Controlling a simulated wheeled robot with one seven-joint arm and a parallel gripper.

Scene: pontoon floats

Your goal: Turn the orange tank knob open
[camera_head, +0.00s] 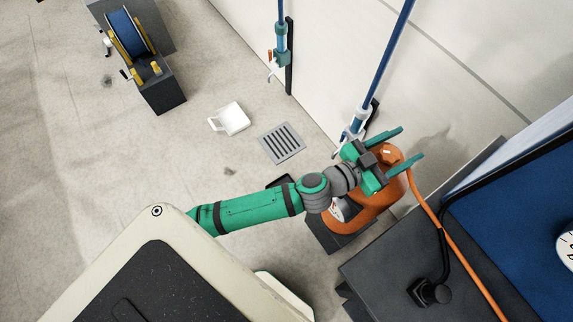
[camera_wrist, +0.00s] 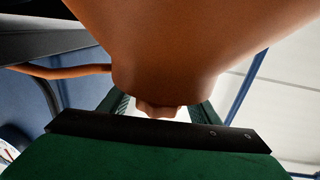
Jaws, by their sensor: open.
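The orange tank (camera_head: 378,208) stands on a dark base beside the wall, and its body fills the top of the wrist view (camera_wrist: 195,45). Its orange knob (camera_head: 391,153) has a white mark and sits at the tank's top. In the wrist view the knob (camera_wrist: 158,109) shows as a small faceted end. My gripper (camera_head: 412,143) is open, with one green finger on each side of the knob. In the wrist view my fingers (camera_wrist: 161,106) also stand apart on both sides of it. I cannot tell whether either finger touches it.
An orange hose (camera_head: 430,207) runs from the tank past a dark grey cabinet (camera_head: 385,270) with a blue panel. Blue pipes with valves (camera_head: 282,57) run along the white wall. A floor drain (camera_head: 281,143), white tray (camera_head: 230,118) and hose reel (camera_head: 130,38) lie left.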

